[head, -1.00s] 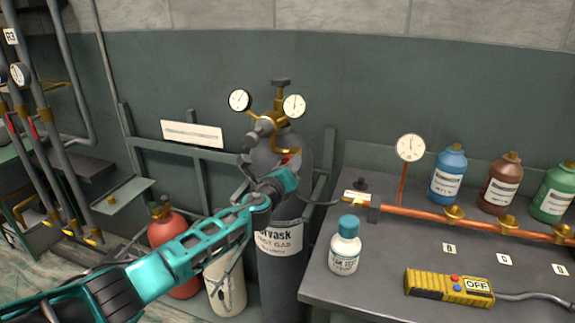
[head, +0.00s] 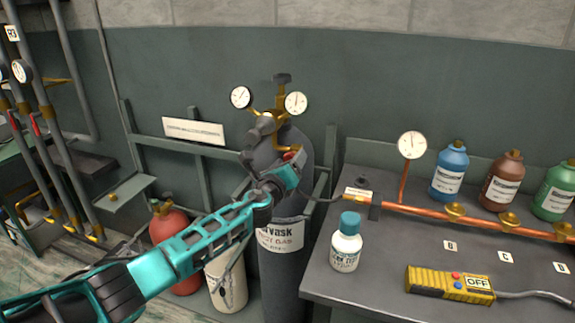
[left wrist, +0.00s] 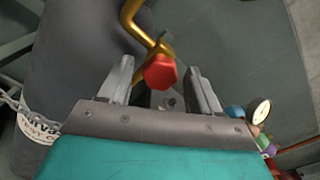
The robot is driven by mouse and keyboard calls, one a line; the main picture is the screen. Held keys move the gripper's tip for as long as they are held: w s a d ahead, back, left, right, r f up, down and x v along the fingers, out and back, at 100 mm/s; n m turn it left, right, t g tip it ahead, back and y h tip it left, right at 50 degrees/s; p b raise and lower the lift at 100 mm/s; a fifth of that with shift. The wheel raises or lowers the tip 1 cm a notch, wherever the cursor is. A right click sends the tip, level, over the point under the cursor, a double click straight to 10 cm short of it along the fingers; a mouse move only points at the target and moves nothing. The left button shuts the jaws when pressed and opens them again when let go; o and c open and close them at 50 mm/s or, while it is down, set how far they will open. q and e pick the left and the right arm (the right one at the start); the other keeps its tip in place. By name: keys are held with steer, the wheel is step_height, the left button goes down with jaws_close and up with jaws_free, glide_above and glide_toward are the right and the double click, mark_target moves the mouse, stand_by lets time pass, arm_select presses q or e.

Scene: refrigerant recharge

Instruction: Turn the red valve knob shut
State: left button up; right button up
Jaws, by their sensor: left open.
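The red valve knob (head: 290,154) shows as a small red patch on the front of the tall grey gas cylinder (head: 283,270), partly hidden by my left gripper. In the left wrist view the red knob (left wrist: 160,72) is a faceted knob at the end of a bent brass pipe (left wrist: 143,28). My left gripper (head: 295,162) is at the cylinder's upper front, close to the knob. Its fingers are open, one on each side of the knob, with gaps visible on both sides. Whether the knob lies fully between the fingertips in depth is unclear. My right gripper is not in view.
Two gauges (head: 241,97) and brass fittings top the cylinder. A red cylinder (head: 172,225) stands lower left. At right, a grey bench (head: 390,262) carries a white bottle (head: 345,247), a yellow device (head: 447,284) reading OFF, a copper pipe (head: 425,212) and coloured bottles.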

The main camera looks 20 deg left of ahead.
arm_select(q)
steer(key=shift+s, duration=0.1)
steer(key=s, duration=1.2)
steer(key=shift+s+a, duration=0.2)
steer(key=shift+s, duration=0.15)
